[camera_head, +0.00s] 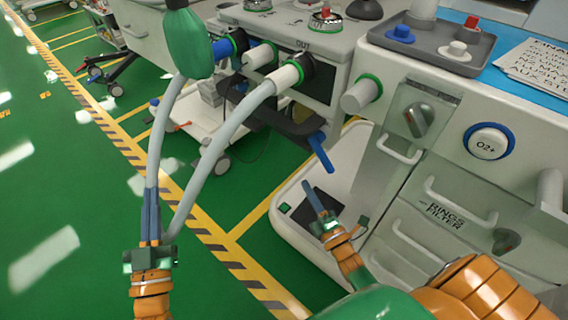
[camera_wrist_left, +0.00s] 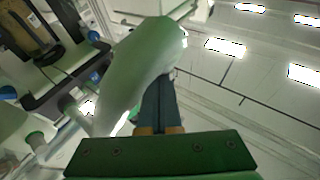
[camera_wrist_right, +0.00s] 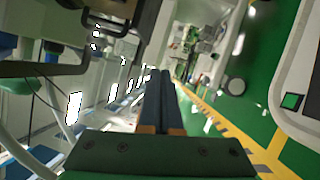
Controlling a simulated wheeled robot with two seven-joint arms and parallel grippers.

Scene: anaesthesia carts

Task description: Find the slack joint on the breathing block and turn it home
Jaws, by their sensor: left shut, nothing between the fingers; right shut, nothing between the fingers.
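The breathing block (camera_head: 291,22) has ports marked IN and OUT. I cannot tell which joint is slack. A green bag (camera_head: 189,42) hangs in front. My left gripper (camera_head: 151,192) is shut and empty, below the block beside the hoses. My right gripper (camera_head: 309,185) is shut and empty, below and right of the block, pointing up. A pale green shape (camera_wrist_left: 140,65) fills the left wrist view's middle.
The cart at right has a white stub (camera_head: 360,95) with a green ring, a grey knob (camera_head: 418,120), an O2+ button (camera_head: 488,142) and drawer handles. A grey tray (camera_head: 430,42) sits on top. A blue lever (camera_head: 321,152) hangs near my right gripper. Green floor is open at left.

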